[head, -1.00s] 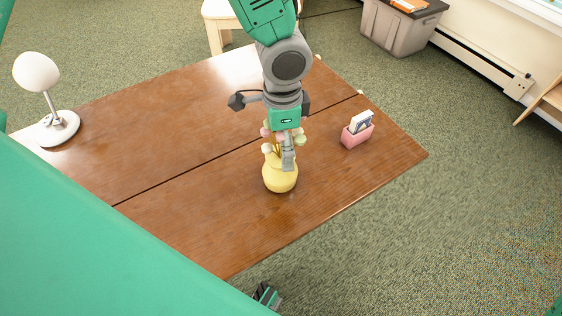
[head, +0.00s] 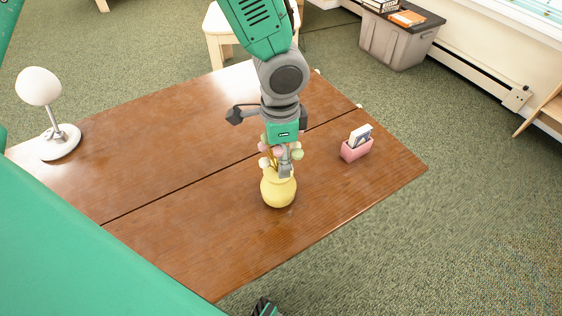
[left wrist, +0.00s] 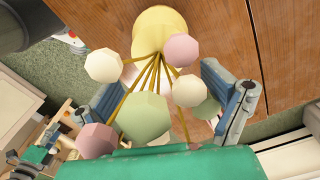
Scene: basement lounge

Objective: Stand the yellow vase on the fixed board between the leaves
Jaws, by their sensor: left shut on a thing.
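The yellow vase (head: 278,190) holds several stems with pale pink, cream and green round heads. It is upright above the near part of the brown wooden table (head: 210,250), in front of the one dark seam I see. I cannot tell whether its base touches the wood. My left gripper (head: 285,170) is shut on the vase at its neck from above. In the left wrist view the vase (left wrist: 160,30) shows beyond the flower heads, between the two fingers; the flowers partly hide the grip.
A white globe lamp (head: 58,143) stands at the table's left end. A pink card holder (head: 356,150) stands near the right corner. A pale stool (head: 222,32) is behind the table, and a grey bin (head: 395,42) is by the wall. The table between lamp and vase is clear.

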